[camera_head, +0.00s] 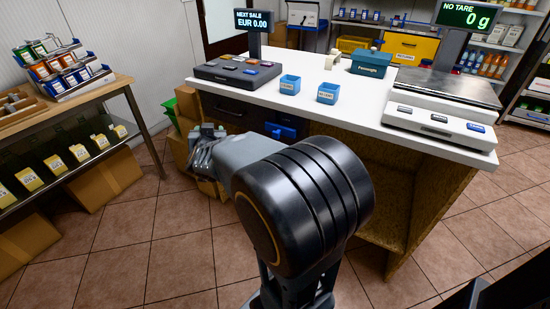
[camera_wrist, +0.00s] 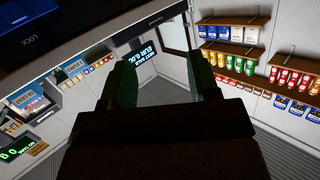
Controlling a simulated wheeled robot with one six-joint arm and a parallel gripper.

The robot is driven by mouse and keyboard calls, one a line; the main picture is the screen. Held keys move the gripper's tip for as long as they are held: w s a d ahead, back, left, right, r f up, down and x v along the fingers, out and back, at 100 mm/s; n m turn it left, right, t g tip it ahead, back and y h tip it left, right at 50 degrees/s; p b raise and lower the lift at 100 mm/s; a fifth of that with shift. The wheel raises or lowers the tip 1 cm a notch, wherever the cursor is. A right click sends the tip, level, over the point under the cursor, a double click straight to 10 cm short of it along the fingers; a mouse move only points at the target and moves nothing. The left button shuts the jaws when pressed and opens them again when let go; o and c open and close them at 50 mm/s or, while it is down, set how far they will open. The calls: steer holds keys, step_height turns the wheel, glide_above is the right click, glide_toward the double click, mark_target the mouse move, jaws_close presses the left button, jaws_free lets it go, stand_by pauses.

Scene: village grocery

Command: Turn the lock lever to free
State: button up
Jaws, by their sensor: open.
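The blue lock lever (camera_head: 280,131) is on the dark front panel under the white counter top, just behind my arm in the head view. In the wrist view, a dark panel with the word LOCK (camera_wrist: 35,41) fills the upper left corner, with blue parts beside it; the lever's setting cannot be read. My gripper (camera_head: 203,140) is left of the lever in the head view, apart from it. In the wrist view, my gripper's two green-padded fingers (camera_wrist: 163,80) are spread with nothing between them. My arm hides part of the counter front.
The white counter (camera_head: 345,105) carries a key panel (camera_head: 237,72), two blue cups (camera_head: 328,93) and a scale (camera_head: 440,120). Cardboard boxes (camera_head: 186,108) stand near my gripper. A wooden table (camera_head: 95,95) with goods is at left; tiled floor lies between.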

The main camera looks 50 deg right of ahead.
steer(key=s+d+f+m+g+h+b, duration=0.25)
steer(key=d+f+h+b, duration=0.2)
steer(key=d+f, duration=0.25)
steer(key=m+g+h+b, duration=0.3)
steer(key=m+g+h, duration=0.1)
steer(key=g, duration=0.2)
glide_toward(275, 135)
steer(key=b+x, duration=0.4)
steer(key=x, duration=0.5)
steer(key=shift+f, duration=0.15)
steer(key=shift+x, duration=0.85)
jaws_close()
